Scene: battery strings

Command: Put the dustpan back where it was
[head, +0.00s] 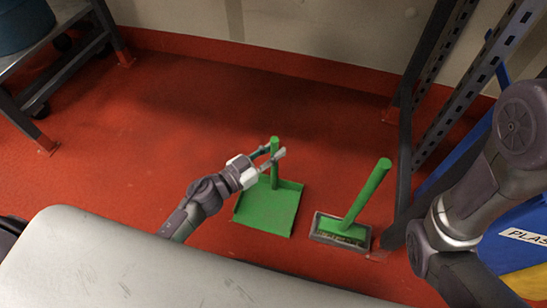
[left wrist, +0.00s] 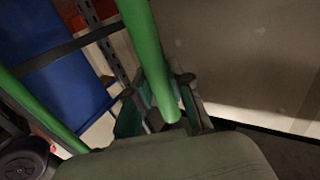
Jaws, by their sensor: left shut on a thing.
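The green dustpan (head: 268,210) is near the middle of the head view, its pan low at the floor and its handle upright. I cannot tell whether the pan touches the floor. My left gripper (head: 273,157) is shut on the handle near its top. In the left wrist view the green handle (left wrist: 146,45) passes between the fingers of my left gripper (left wrist: 160,105). The pan is hidden there. My right arm shows at the right of the head view, but its gripper is out of frame.
A green-handled brush (head: 368,192) stands in a grey tray (head: 316,232) right of the dustpan. A dark metal rack (head: 402,150) and blue bins (head: 520,225) lie beyond it. A grey bench (head: 60,62) stands at top left. Red floor (head: 130,130) is clear to the left.

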